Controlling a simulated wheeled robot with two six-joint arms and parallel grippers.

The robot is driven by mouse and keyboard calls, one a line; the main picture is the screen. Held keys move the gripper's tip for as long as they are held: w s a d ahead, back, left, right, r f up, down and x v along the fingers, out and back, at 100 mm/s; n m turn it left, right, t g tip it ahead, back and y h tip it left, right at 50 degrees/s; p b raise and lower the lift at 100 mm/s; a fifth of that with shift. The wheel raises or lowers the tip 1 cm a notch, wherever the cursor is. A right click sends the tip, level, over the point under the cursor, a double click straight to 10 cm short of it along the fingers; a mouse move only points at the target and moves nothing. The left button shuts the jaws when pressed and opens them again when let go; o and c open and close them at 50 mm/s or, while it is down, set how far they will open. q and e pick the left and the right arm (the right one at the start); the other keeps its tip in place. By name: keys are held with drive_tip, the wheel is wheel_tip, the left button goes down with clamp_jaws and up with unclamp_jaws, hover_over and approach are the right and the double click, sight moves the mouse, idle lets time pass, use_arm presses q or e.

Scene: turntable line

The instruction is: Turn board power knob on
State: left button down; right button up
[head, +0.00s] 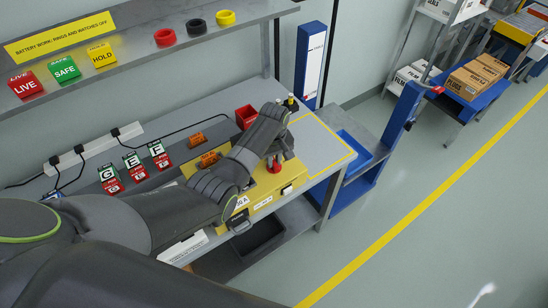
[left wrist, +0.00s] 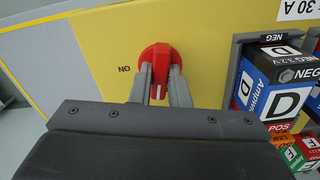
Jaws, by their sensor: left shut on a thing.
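The red power knob (left wrist: 160,52) sits on the yellow board (left wrist: 105,45) in the left wrist view. My left gripper (left wrist: 161,75) is shut on it, one finger on each side of its grip. The knob's white mark points toward my gripper's palm, at the bottom of the picture. The printed word ON shows upside down to the left of the knob. In the head view the knob (head: 274,167) is partly hidden under my left gripper (head: 275,158), and my arm covers much of the yellow board (head: 292,183). My right gripper is in neither view.
A block marked D (left wrist: 280,85) stands in a holder right of the knob. Several lettered blocks stand on the bench left of the board. A shelf with LIVE, SAFE and HOLD signs (head: 65,68) hangs above.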

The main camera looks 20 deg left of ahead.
use_arm(q)
drive_tip(key=m+p, duration=0.1)
drive_tip(key=m, duration=0.2)
drive_tip(key=shift+r+m, duration=0.15)
drive_tip(key=shift+m, duration=0.25)
drive_tip(key=m+p, duration=0.1)
drive_tip(key=m, duration=0.2)
drive_tip(key=shift+m, duration=0.3)
drive_tip(key=m, duration=0.3)
drive_tip(key=shift+w+m, duration=0.1)
drive_tip(key=shift+m, duration=2.5)
drive_tip(key=c, duration=1.4)
unclamp_jaws()
